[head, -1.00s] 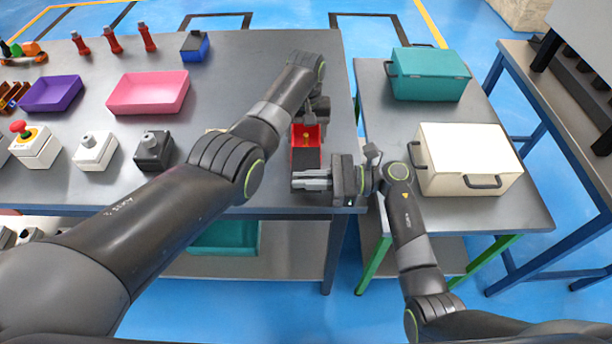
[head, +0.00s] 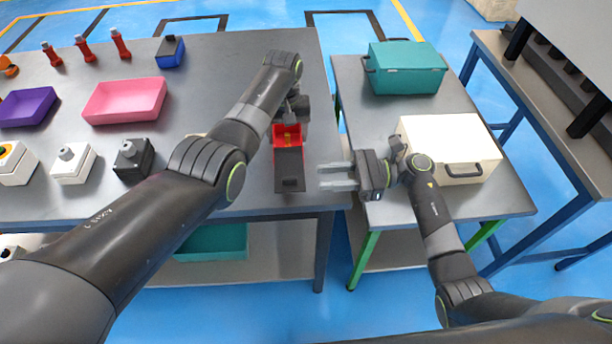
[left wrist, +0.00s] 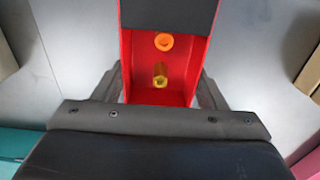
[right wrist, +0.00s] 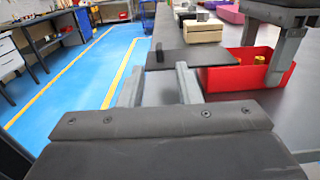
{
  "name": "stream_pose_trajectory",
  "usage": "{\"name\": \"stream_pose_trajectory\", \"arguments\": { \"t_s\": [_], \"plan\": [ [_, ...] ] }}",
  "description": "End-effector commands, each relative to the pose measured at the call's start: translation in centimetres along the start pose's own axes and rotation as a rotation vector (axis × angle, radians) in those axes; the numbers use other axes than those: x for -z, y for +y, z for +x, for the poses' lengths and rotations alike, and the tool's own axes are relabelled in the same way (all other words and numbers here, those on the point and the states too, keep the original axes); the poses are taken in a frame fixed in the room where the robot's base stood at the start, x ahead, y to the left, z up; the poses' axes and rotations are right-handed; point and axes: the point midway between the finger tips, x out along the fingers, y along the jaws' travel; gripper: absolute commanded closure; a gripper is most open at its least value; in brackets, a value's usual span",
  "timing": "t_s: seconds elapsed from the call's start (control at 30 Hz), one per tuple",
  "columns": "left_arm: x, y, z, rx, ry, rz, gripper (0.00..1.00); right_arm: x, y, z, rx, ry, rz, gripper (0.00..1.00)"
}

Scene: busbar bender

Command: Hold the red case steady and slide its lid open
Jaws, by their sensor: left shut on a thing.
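The red case (head: 287,133) lies on the grey table near its right edge. Its dark lid (head: 290,172) is slid towards the near side and sticks out past the case, so the far part is open. In the left wrist view, a brass cylinder (left wrist: 160,75) and an orange ring (left wrist: 164,42) show inside the case (left wrist: 126,65). My left gripper (left wrist: 160,88) is shut on the case's far end, one finger on each side. My right gripper (head: 337,177) is open and empty, just right of the lid and apart from it. The lid also shows in the right wrist view (right wrist: 195,57).
A pink tray (head: 125,99), a purple tray (head: 27,107) and a blue box (head: 170,52) stand on the left table. A white case (head: 455,148) and a teal case (head: 405,68) stand on the right table. A gap separates the two tables.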

Motion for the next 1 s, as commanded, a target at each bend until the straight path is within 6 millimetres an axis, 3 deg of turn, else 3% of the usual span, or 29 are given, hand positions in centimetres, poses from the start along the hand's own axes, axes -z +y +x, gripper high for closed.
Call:
{"name": "stream_pose_trajectory", "arguments": {
  "t_s": [0.2, 0.63, 0.67, 0.7, 0.83, 1.0],
  "plan": [
    [0.0, 0.0, 0.0, 0.000, 0.001, 0.000, 0.61, 0.1, 0.0, -2.7, -0.001, 0.001, 0.002, 0.69],
    [0.0, 0.0, 0.0, 0.000, 0.001, 0.000, 0.61, 0.0, 0.0, -3.0, -0.001, -0.001, 0.001, 0.69],
    [0.0, 0.0, 0.0, 0.000, 0.001, 0.000, 0.34, 0.0, 0.0, -3.0, -0.001, -0.001, 0.001, 0.69],
    [0.0, 0.0, 0.0, 0.000, 0.001, 0.000, 0.28, 0.0, 0.0, -3.0, -0.001, -0.001, 0.001, 0.69],
    [0.0, 0.0, 0.0, 0.000, 0.000, 0.000, 0.11, 0.0, 0.0, -3.0, -0.001, -0.001, 0.001, 0.69],
    [0.0, 0.0, 0.0, 0.000, 0.000, 0.000, 0.09, 0.0, 0.0, -3.0, -0.001, -0.001, 0.001, 0.69]
  ]
}}
